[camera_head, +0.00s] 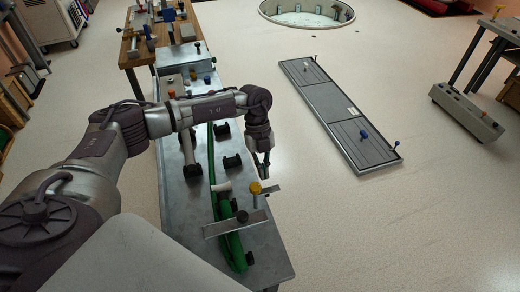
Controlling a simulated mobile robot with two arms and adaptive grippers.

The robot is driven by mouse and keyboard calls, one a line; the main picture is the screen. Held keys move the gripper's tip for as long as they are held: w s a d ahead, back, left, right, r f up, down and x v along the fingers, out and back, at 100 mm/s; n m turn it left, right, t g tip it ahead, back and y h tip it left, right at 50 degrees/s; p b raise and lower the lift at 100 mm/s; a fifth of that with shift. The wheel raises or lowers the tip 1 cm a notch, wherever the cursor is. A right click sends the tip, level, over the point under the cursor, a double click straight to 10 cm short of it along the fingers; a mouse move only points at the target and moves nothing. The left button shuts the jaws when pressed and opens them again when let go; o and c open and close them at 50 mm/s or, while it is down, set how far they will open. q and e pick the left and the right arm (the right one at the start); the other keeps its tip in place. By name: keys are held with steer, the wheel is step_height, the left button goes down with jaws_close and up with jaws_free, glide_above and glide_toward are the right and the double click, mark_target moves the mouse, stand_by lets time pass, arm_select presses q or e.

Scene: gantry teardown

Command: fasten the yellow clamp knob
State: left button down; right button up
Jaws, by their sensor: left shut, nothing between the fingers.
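The yellow clamp knob (255,188) stands on a grey clamp bar (268,192) near the front end of the grey metal bench. A green tube-like part (232,240) runs along the bench under a flat grey crossbar (236,224). My left arm comes in from the left and reaches over the bench. My left gripper (262,172) points down, shut and empty, just above and slightly right of the yellow knob. I cannot tell whether its fingertips touch the clamp. My right gripper is not in view.
The grey bench (180,216) holds several black brackets (232,161). A wooden table (130,52) with tools stands behind it. A dark flat panel with blue knobs (335,112) lies on the floor to the right, near a grey box (466,112). Open floor lies between bench and panel.

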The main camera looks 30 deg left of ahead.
mark_target(255, 188)
arm_select(q)
steer(key=shift+s+d+r+p, duration=0.1)
steer(key=shift+s+d+p, duration=0.3)
steer(key=shift+s+d, duration=0.6)
